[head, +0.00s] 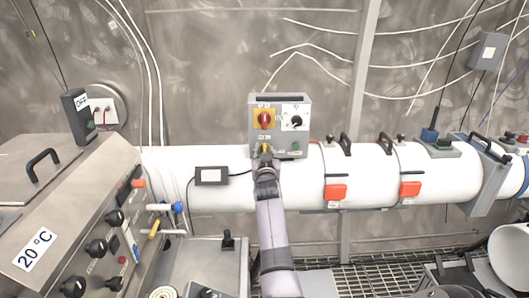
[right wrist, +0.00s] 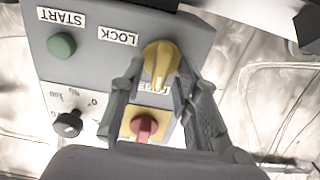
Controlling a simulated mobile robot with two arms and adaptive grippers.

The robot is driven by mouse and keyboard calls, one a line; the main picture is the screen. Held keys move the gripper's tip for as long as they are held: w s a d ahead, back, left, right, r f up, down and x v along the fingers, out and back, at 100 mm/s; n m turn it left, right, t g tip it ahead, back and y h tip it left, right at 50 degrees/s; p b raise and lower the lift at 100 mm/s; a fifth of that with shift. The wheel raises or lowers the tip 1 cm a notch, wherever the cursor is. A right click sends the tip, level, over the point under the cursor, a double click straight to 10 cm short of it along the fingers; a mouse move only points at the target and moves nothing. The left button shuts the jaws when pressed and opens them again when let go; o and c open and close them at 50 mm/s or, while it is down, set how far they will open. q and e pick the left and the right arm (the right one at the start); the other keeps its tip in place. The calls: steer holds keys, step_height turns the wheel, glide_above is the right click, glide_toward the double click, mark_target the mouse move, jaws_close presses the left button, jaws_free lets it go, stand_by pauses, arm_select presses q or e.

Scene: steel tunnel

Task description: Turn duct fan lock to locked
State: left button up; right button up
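The duct fan control box (head: 301,107) is a grey box fixed on the white duct. Its lock is a yellow knob (right wrist: 160,60), seen close up and upside down in the right wrist view. A white LOCK label (right wrist: 118,36) is beside the knob; another label, partly hidden, lies at its other end. My right gripper (head: 264,151) reaches up to the box from below. Its two fingers (right wrist: 161,66) lie on either side of the yellow knob and appear to touch it. In the head view the gripper mostly covers the knob. My left gripper is not in view.
The box also carries a red rotary switch on a yellow plate (head: 264,118), a black dial (head: 296,121) and a green START button (right wrist: 61,46). The white duct (head: 215,160) has red latches (head: 336,192). A steel machine (head: 60,220) with knobs stands at left.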

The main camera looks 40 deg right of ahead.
steer(key=shift+c, duration=0.6)
steer(key=shift+w+d+f, duration=0.15)
steer(key=shift+f, duration=0.05)
steer(key=shift+c, duration=1.3)
jaws_close()
steer(key=shift+d+f+m+b, duration=0.15)
steer(key=shift+m+b, duration=0.3)
steer(key=shift+m, duration=4.05)
steer(key=shift+d+f+m+b, duration=0.15)
steer(key=shift+m+b, duration=0.3)
steer(key=shift+m, duration=4.05)
steer(key=shift+a, duration=0.15)
